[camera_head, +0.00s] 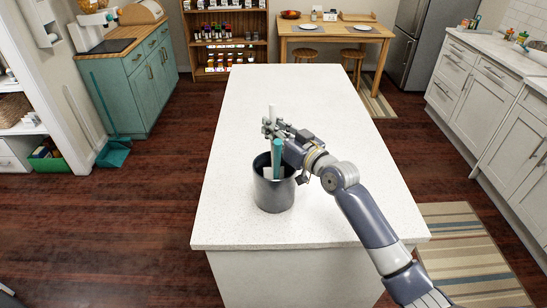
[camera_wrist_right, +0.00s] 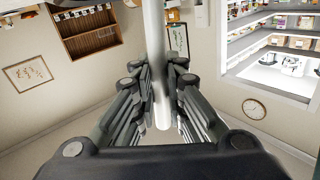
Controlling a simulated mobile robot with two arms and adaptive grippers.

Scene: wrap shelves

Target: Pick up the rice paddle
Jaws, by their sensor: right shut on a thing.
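A dark grey utensil pot (camera_head: 274,195) stands on the white island. A white utensil, which looks like the rice paddle (camera_head: 272,112), stands upright with its handle end above my right gripper (camera_head: 273,129). The fingers are shut around its shaft. In the right wrist view the pale shaft (camera_wrist_right: 156,45) runs between the two fingers (camera_wrist_right: 160,95). The lower part of the paddle is partly hidden by the pot and gripper. A teal utensil (camera_head: 277,155) stands upright in the pot, close beside the gripper. My left gripper is not in view.
The island top (camera_head: 300,90) is clear around the pot, with free room behind and in front. A wooden table (camera_head: 335,32) with stools stands beyond it. Teal cabinets (camera_head: 145,85) are on the left, white cabinets (camera_head: 490,100) on the right.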

